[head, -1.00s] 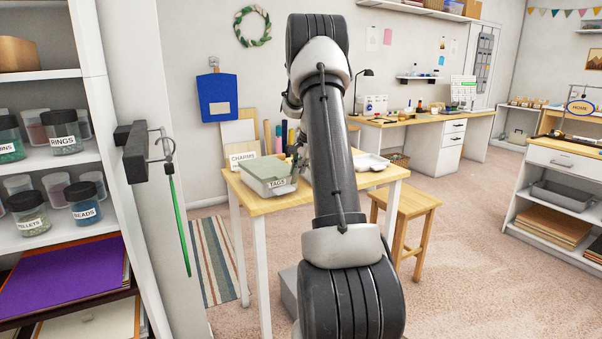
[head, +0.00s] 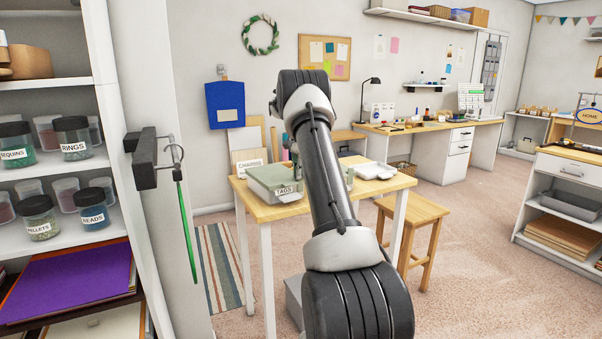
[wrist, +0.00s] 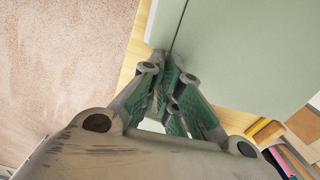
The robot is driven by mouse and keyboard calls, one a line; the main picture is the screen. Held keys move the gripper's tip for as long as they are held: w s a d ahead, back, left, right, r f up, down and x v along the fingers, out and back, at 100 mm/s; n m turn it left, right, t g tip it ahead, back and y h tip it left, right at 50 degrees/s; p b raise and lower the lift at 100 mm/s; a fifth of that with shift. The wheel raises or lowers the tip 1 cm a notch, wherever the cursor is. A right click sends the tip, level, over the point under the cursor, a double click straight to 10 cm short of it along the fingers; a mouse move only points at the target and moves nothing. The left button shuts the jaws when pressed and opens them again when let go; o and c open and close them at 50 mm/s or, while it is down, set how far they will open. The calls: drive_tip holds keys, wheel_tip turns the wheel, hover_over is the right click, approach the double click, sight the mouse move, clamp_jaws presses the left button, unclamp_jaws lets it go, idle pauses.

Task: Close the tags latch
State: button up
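The tags box (head: 262,188), pale grey-green with a "TAGS" label (head: 288,189) on its front, stands on the wooden table behind my arm in the head view. My arm hides its right part. In the wrist view its pale green surface (wrist: 245,50) fills the upper right, with a dark seam running down to my fingertips. My gripper (wrist: 168,66) has its green-padded fingers brought together at that seam, at the box's edge. Nothing shows between the tips. Whether they touch the box is unclear. I cannot make out the latch.
The table (head: 262,212) has a white tray (head: 374,170) at its right and a "CHARMS" sign (head: 250,168) behind the box. A wooden stool (head: 413,212) stands at the right. Shelves with jars and a wall hook with a green strip (head: 187,230) are close on the left.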

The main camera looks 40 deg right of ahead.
drive_tip(key=shift+o, duration=0.5)
drive_tip(key=shift+f, duration=0.15)
drive_tip(key=shift+r, duration=0.3)
wheel_tip(320, 180, up, 12)
drive_tip(key=shift+f, duration=0.25)
